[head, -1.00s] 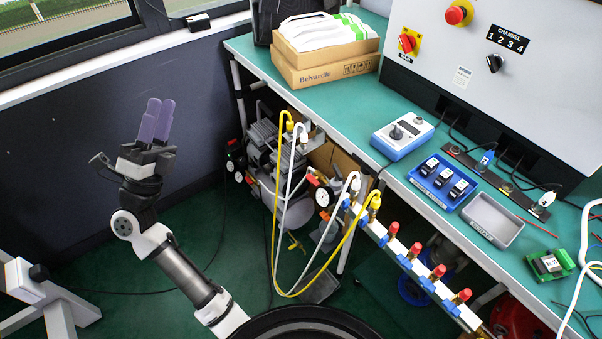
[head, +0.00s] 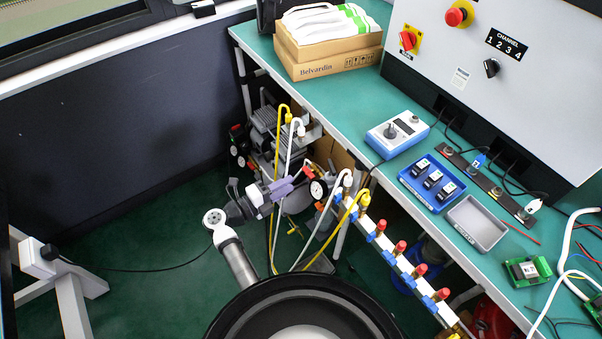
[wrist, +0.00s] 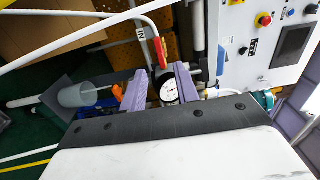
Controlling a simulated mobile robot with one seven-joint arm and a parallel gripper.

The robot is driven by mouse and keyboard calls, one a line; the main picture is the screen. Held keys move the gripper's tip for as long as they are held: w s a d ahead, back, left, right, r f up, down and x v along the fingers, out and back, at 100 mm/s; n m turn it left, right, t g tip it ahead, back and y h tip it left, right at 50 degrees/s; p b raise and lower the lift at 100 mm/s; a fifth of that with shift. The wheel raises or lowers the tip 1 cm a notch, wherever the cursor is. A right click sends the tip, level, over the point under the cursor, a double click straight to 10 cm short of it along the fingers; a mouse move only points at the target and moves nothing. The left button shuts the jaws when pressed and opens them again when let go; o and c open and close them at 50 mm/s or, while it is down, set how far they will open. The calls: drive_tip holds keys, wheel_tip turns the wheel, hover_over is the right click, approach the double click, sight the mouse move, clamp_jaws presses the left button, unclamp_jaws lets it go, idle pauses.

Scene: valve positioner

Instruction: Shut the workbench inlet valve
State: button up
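A red lever handle (head: 307,172), which looks like the inlet valve's handle, sits by the round white gauge (head: 318,188) under the workbench's front edge. In the wrist view the red handle (wrist: 162,50) lies just past my fingertips, between their lines, with the gauge (wrist: 168,90) below it. My gripper (head: 291,184) has purple fingers and reaches in from the left, close to the gauge and handle. In the wrist view my gripper (wrist: 160,70) is open, with a gap between the fingers and nothing held. The valve body is partly hidden; I cannot tell whether a finger touches it.
White and yellow hoses (head: 282,150) loop down beside the handle. A manifold (head: 394,255) with several red-topped valves runs along the bench front to the right. A grey compressor (head: 266,135) stands behind. An orange part (wrist: 118,90) is left of the fingers.

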sight(309, 173)
drive_tip(key=p+x, duration=0.1)
drive_tip(key=x, duration=0.5)
drive_tip(key=shift+c, duration=0.4)
drive_tip(key=shift+a, duration=0.1)
clamp_jaws()
